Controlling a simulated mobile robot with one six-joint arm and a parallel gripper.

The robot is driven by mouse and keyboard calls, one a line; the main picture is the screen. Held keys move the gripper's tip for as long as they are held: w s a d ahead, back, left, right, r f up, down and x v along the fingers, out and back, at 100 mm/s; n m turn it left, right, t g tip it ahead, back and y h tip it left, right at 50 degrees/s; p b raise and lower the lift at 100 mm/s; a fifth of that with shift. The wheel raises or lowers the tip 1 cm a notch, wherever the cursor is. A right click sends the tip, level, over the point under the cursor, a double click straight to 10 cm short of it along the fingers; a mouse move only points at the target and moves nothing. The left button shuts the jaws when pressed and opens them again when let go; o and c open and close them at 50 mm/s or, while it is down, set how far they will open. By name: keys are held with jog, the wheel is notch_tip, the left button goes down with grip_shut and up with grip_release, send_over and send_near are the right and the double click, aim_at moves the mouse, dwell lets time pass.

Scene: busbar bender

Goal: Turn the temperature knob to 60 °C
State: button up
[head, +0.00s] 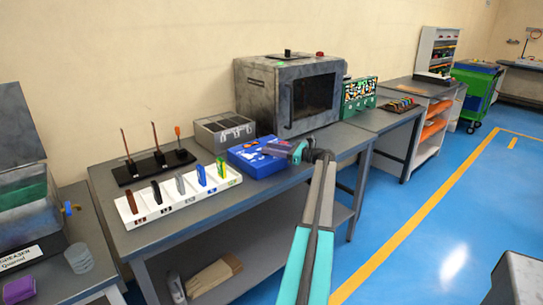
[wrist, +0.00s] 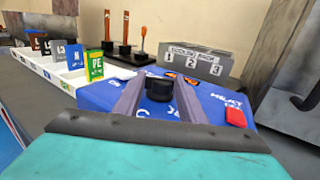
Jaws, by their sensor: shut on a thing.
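The temperature knob (wrist: 158,88) is black and round and sits on top of a blue heater box (wrist: 222,108). White lettering on the box starts with "HEAT", and a "C" shows near the knob. I cannot read the knob's setting or its scale. In the head view the blue box (head: 245,157) stands on the grey bench. My gripper (wrist: 158,84) has one finger on each side of the knob and is shut on it. In the head view my gripper (head: 280,150) reaches over the box's right side, and the knob is hidden there.
A red button (wrist: 236,117) sits on the box's right side. A white tray (head: 180,203) with several coloured pieces stands to the left.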

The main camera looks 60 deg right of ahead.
jog(key=shift+n+y+b, duration=0.3)
jog(key=shift+y+b, duration=0.1)
jog(key=shift+b, duration=0.35)
jog(key=o, duration=1)
jog(key=shift+o, duration=0.2)
jog(key=shift+s, duration=0.1)
jog(key=b+v, duration=0.1)
jog(key=v, duration=1.2)
jog(key=shift+s+d+r, duration=0.1)
jog(key=shift+s+r, duration=0.1)
jog(key=shift+s, duration=0.1)
jog(key=shift+s, duration=0.15)
